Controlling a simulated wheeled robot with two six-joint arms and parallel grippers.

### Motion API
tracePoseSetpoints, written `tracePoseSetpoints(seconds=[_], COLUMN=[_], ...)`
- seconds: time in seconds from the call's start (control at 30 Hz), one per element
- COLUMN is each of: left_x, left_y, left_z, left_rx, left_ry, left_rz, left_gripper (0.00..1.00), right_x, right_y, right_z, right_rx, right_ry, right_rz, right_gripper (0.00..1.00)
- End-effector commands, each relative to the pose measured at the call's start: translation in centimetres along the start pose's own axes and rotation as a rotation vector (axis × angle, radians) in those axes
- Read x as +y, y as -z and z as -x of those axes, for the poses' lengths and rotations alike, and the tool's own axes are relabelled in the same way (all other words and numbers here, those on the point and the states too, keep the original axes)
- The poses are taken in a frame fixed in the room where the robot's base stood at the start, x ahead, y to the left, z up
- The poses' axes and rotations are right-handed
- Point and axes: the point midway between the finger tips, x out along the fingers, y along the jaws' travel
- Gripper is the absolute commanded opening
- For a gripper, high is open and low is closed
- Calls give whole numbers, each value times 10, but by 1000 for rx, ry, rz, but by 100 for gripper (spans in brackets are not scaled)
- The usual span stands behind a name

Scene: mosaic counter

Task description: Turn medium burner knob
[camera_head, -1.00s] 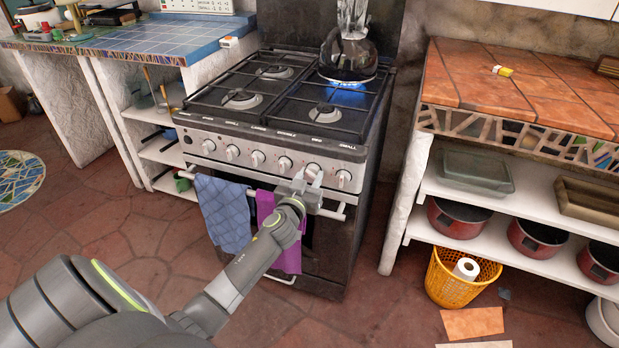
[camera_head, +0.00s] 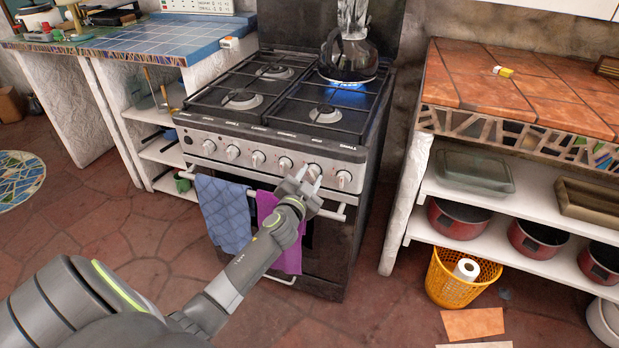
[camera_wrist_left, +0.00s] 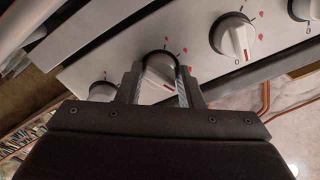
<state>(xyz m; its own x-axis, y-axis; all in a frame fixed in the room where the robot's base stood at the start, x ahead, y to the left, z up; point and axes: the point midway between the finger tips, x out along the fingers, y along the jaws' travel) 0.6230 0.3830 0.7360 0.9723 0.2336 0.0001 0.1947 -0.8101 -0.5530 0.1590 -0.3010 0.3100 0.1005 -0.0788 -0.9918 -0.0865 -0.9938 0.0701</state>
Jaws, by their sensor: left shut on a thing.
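The stove front (camera_head: 225,138) has a row of several white knobs. The knob second from the right (camera_head: 314,170), under a label too small to read surely, is at my left gripper (camera_head: 306,180). In the left wrist view the fingers (camera_wrist_left: 160,85) stand on both sides of this knob (camera_wrist_left: 158,72), shut on it, and a red mark shows on its face. The fingers look tilted in the head view and partly cover the knob. The rightmost knob (camera_head: 344,180) is free, beside the gripper. My right gripper is out of view.
A blue flame (camera_head: 347,86) burns under a glass vessel (camera_head: 347,55) at the back right. A blue towel (camera_head: 223,210) and a purple towel (camera_head: 267,205) hang on the oven rail, near my left arm. A yellow basket (camera_head: 452,285) stands on the floor at the right.

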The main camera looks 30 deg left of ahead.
Motion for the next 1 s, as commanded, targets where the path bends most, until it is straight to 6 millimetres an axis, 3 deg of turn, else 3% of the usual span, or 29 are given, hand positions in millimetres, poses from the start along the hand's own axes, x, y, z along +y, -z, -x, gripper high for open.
tracePoseSetpoints(seconds=[0.2,0.5,1.0], left_x=[0,0,0], left_y=[0,0,-1], left_z=[0,1,1], left_rx=[-1,-1,-2], left_ry=[-2,-2,-2], left_rz=[-191,-380,-478], left_gripper=[11,11,11], right_x=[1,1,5], right_y=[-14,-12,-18], right_z=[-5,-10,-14], right_rx=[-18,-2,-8], right_ry=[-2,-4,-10], right_rz=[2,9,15], right_gripper=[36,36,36])
